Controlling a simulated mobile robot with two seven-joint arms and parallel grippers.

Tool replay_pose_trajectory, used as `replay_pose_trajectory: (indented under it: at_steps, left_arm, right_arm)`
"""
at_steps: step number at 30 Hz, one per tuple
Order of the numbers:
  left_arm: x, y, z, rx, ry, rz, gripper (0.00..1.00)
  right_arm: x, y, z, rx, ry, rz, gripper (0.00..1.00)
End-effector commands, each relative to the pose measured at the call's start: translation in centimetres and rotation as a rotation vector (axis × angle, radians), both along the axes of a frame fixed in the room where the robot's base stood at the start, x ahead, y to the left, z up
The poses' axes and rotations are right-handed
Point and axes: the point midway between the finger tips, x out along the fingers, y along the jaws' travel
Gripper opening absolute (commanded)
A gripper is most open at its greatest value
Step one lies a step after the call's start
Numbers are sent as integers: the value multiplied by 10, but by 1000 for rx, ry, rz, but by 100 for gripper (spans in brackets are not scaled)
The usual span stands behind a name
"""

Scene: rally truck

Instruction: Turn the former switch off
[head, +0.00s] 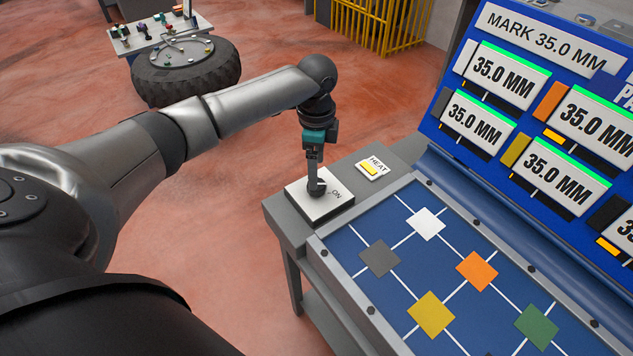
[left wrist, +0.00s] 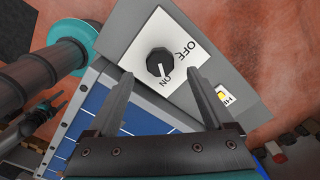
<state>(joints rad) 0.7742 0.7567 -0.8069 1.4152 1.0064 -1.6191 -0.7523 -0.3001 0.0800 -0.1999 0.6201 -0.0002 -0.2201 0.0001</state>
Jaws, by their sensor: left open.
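The switch is a black rotary knob (left wrist: 159,62) on a white plate (left wrist: 182,40) marked OFF and ON. In the left wrist view its white pointer mark faces the ON label. In the head view the plate (head: 300,203) sits on a grey stand, and the knob (head: 317,188) is partly hidden by my gripper. My left gripper (head: 315,178) points down over the knob, open. In the left wrist view its two fingers (left wrist: 160,76) lie on either side of the knob, with gaps, not gripping it. My right gripper is not identifiable in view.
A HEAT switch (head: 372,168) with a yellow rocker sits beside the plate. A blue panel (head: 390,285) with coloured squares lies to the right, below an upright blue board (head: 460,165) with 35.0 MM readouts. A tyre (head: 188,82) and yellow rails (head: 365,25) stand farther back. Red floor is clear at left.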

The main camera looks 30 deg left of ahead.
Motion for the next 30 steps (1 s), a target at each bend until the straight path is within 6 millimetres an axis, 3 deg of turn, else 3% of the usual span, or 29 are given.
replay_pose_trajectory:
  at_steps: [3, 9, 20, 30]
  left_arm:
    - [0, -1, -24, -2, 2, 0, 86]
    - [0, 0, -47, 0, 0, 0, 86]
    - [0, 0, -52, -1, -1, -1, 86]
    - [0, 0, -51, -1, -1, -1, 50]
  right_arm:
    - [0, 0, -5, 0, 0, 0, 70]
    - [0, 0, -9, 0, 0, 0, 70]
    - [0, 0, -9, 0, 0, 0, 70]
    - [0, 0, -9, 0, 0, 0, 70]
